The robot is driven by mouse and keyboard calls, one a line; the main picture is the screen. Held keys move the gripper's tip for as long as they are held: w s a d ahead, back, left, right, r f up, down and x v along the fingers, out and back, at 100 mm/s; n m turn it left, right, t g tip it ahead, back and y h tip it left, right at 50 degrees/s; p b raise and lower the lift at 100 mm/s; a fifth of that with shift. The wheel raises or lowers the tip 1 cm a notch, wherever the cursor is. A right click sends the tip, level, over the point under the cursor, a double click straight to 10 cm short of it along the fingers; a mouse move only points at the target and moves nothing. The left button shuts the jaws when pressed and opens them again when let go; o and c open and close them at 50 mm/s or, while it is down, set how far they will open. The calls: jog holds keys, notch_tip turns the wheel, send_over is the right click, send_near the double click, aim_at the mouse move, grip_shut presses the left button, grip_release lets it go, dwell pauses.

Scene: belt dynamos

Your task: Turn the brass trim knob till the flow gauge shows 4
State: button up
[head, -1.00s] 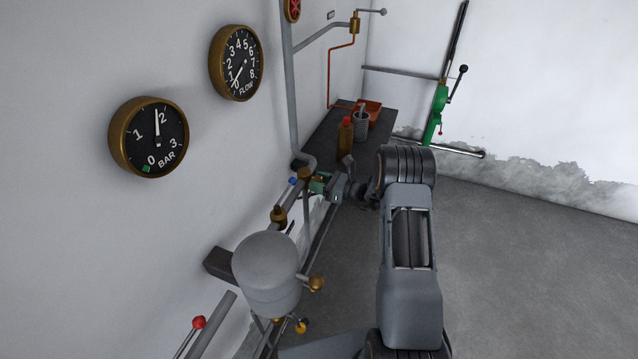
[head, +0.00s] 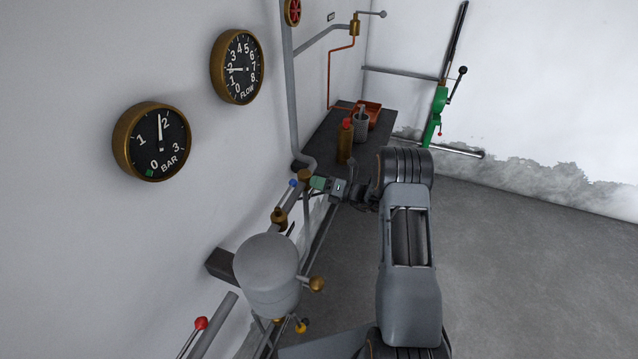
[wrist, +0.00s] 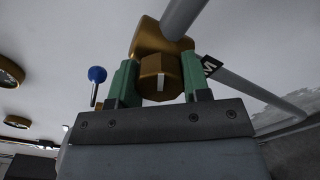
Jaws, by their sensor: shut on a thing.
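The brass trim knob (wrist: 152,66) is faceted and has a white line on its face. It sits on a brass valve body (wrist: 163,36) on the grey pipe. My gripper (wrist: 157,82) is shut on the knob, with one green finger on each side. In the head view my gripper (head: 319,184) is at the brass fitting (head: 304,176), and the knob itself is hidden there. The flow gauge (head: 237,67) is a brass-rimmed black dial on the wall. Its needle points left, at about 2.
The bar gauge (head: 151,141) reads a little under 2. A blue-tipped lever (wrist: 97,76) stands close to my gripper's left finger. A bench (head: 327,143) with a bottle (head: 346,143) and a grey cup (head: 361,128) lies beyond. A grey tank (head: 267,264) is nearer. The right floor is clear.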

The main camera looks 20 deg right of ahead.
jog(key=shift+m, duration=0.5)
jog(key=o, duration=0.9)
jog(key=shift+s+d, duration=0.1)
jog(key=b+v, duration=0.3)
jog(key=v, duration=1)
jog(key=shift+s+d, duration=0.25)
